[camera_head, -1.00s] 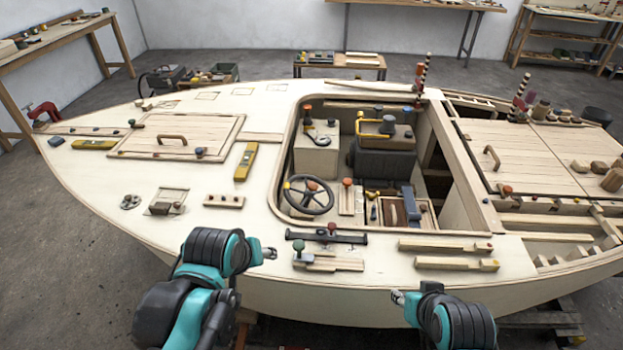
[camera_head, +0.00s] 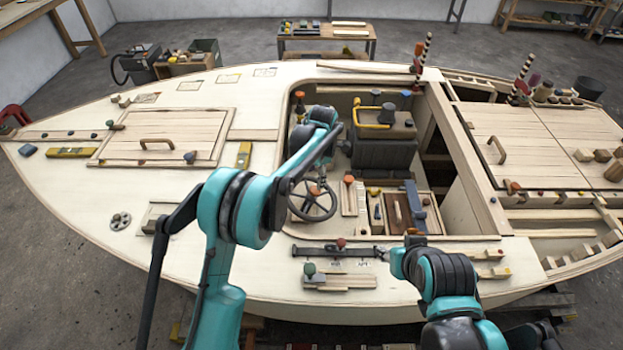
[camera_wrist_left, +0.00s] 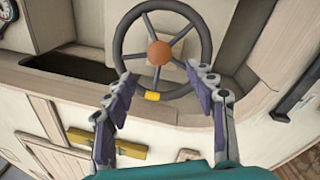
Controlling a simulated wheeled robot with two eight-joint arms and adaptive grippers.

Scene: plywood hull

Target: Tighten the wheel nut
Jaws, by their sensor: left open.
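The dark steering wheel (camera_head: 330,211) stands in the cockpit, with the orange wheel nut (camera_head: 315,190) at its hub, partly hidden by my arm. In the left wrist view the wheel (camera_wrist_left: 205,38) shows its spokes and a yellow mark on the near rim, and the nut (camera_wrist_left: 159,53) sits at its centre. My left gripper (camera_wrist_left: 161,76) is open and empty, its fingers apart on either side of the lower rim, just short of the nut. My right gripper (camera_head: 383,254) is low over the near deck, by the right end of a dark bar; its fingers are too small to read.
The dark bar (camera_head: 320,250) and a wooden block with a green knob (camera_head: 312,278) lie on the near deck. A dark box with a yellow handle (camera_head: 385,150) stands behind the wheel. The cockpit edge and wooden trays (camera_head: 397,207) are close on the right.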

